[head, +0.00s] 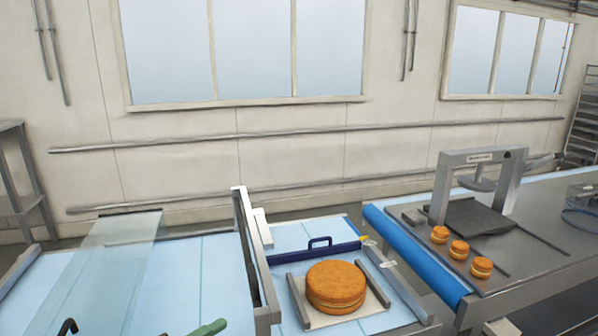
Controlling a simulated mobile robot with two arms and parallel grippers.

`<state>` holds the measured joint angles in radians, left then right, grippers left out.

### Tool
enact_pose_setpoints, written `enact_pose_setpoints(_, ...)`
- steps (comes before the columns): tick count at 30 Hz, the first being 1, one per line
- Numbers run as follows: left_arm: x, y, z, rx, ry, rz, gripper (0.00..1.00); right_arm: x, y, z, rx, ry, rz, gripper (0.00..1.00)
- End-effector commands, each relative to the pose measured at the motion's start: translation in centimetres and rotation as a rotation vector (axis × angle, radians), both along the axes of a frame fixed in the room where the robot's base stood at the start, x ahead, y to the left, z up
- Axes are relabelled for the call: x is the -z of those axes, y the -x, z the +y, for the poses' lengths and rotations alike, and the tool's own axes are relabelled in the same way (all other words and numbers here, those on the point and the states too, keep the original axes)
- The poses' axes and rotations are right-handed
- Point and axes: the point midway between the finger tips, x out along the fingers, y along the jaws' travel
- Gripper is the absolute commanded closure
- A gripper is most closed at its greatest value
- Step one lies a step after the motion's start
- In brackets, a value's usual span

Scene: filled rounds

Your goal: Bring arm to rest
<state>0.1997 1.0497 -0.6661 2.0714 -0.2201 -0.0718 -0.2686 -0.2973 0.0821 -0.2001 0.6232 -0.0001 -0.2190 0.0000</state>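Neither of my grippers can be made out in the head view, and no arm of mine is clearly seen. A small black hooked piece (68,327) shows at the bottom left edge, cut off by the frame. I cannot tell what it belongs to. A green handle-like piece (208,328) rises from the bottom edge to its right, also cut off. A large round orange-brown cake with a pale middle layer (336,285) sits on a light square board (375,300) between two grey rails.
A dark blue bar with a handle (318,251) lies behind the cake. A grey upright frame (249,250) and a clear sheet (120,270) stand left. Right, several small filled rounds (459,250) line a grey conveyor with a blue roller (415,255) before a metal press (480,180).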

Motion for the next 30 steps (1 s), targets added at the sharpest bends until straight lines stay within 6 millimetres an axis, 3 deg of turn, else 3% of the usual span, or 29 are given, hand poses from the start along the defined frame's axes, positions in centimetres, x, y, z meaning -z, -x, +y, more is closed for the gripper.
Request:
enact_pose_setpoints(7,2.8,0.8,-0.9,-0.267,0.221,0.224,0.64,0.0,0.3,-0.1,0.000,0.001,0.005,0.62)
enact_pose_setpoints(11,6.5,3.2,0.2,-0.515,0.382,0.459,0.64,0.0,0.6,-0.1,0.000,0.002,0.010,0.62)
enact_pose_setpoints(15,11.4,8.4,2.4,-0.816,0.525,0.758,0.64,0.0,0.5,-0.1,0.000,0.001,0.009,0.62)
enact_pose_setpoints(18,14.1,12.5,3.5,-0.979,0.581,0.930,0.64,0.0,0.5,-0.1,0.000,0.001,0.009,0.62)
enact_pose_setpoints(24,17.2,19.5,4.4,-1.209,0.637,1.177,0.64,0.0,0.5,0.0,0.000,0.001,0.009,0.62)
enact_pose_setpoints(30,18.7,25.8,4.5,-1.385,0.664,1.376,0.64,0.0,0.5,0.2,0.002,-0.003,0.008,0.62)
